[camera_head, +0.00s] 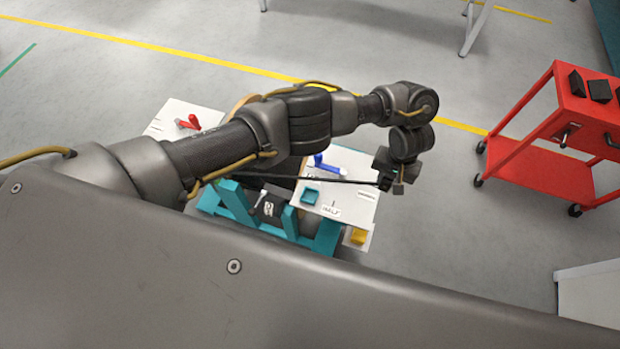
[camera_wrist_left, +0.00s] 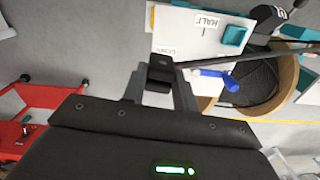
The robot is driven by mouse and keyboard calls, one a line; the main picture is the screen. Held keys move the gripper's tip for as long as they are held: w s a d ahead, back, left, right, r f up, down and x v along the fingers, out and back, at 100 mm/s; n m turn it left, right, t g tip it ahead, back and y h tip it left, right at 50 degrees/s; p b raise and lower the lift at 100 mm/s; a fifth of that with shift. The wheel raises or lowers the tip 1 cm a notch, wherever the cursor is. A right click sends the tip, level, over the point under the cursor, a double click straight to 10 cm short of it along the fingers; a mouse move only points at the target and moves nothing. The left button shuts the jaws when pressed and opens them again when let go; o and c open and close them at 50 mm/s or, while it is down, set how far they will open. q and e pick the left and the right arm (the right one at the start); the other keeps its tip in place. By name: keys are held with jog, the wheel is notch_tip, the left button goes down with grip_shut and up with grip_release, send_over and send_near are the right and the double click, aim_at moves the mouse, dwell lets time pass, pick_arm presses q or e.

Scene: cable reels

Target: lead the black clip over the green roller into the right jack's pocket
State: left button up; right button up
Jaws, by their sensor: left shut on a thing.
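My left gripper (camera_head: 397,183) is above the right edge of the white board (camera_head: 352,197). In the left wrist view its fingers (camera_wrist_left: 160,80) are shut on the black clip (camera_wrist_left: 161,68). A taut black cable (camera_wrist_left: 250,54) runs from the clip toward the wooden reel (camera_wrist_left: 288,78). In the head view the cable (camera_head: 310,179) passes above the board to the left and goes behind my arm. A small teal box (camera_head: 309,196) sits on the board below the cable. I cannot make out the green roller or tell which holder is the right jack's pocket. My right gripper is out of view.
A blue handle (camera_head: 325,165) lies on the board beside the cable. A teal frame (camera_head: 327,235) and a yellow block (camera_head: 359,236) are at the board's near side. A red cart (camera_head: 545,165) stands at the right, with clear floor between. My arm hides much of the reel.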

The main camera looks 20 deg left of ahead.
pick_arm(q)
jog(key=a+f, duration=0.7)
jog(key=a, duration=0.4)
jog(key=a+f+n, duration=0.1)
jog(key=a+f, duration=0.6)
jog(key=a, duration=0.4)
jog(key=shift+p, duration=0.4)
jog(key=shift+a+f, duration=0.1)
notch_tip(320, 180, down, 5)
jog(key=b, duration=0.6)
jog(key=shift+r, duration=0.2)
jog(key=shift+f+b, duration=0.7)
jog(key=shift+f, duration=0.35)
jog(key=o, duration=1)
jog(key=shift+o, duration=0.2)
